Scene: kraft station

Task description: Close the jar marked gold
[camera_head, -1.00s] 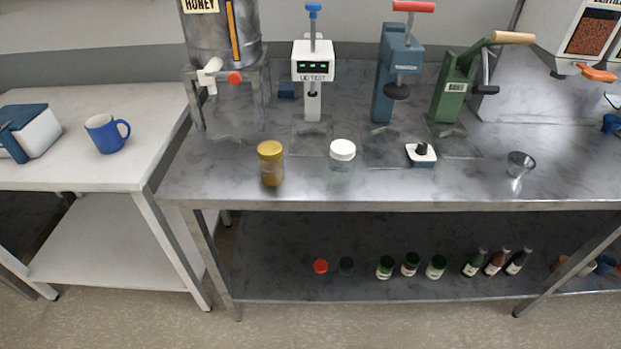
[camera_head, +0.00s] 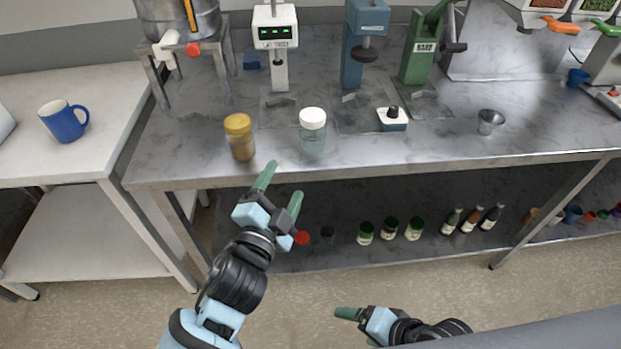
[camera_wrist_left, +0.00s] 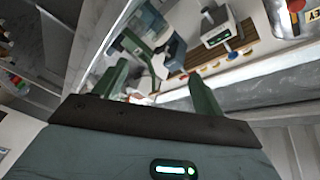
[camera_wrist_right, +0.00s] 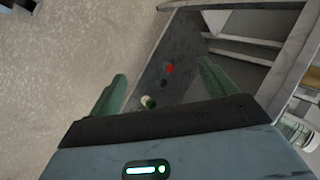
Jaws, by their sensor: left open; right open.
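A jar with a gold lid (camera_head: 238,123) and brown contents (camera_head: 242,149) stands upright near the front edge of the steel table. I cannot tell how tightly the lid sits. A clear jar with a white lid (camera_head: 312,131) stands to its right. My left gripper (camera_head: 280,187) is open and empty in front of the table edge, below and a little right of the gold-lidded jar, apart from it. My right gripper (camera_head: 355,329) is open and empty, low over the floor in front of the table. Both pairs of fingers also show apart in their wrist views.
The steel table (camera_head: 200,172) carries a white tester (camera_head: 277,40), a blue press (camera_head: 364,45), a green press (camera_head: 424,50), a small black-knobbed block (camera_head: 392,119) and a metal cup (camera_head: 490,121). Caps, jars and bottles stand on the lower shelf. A blue mug (camera_head: 62,122) stands on the left table.

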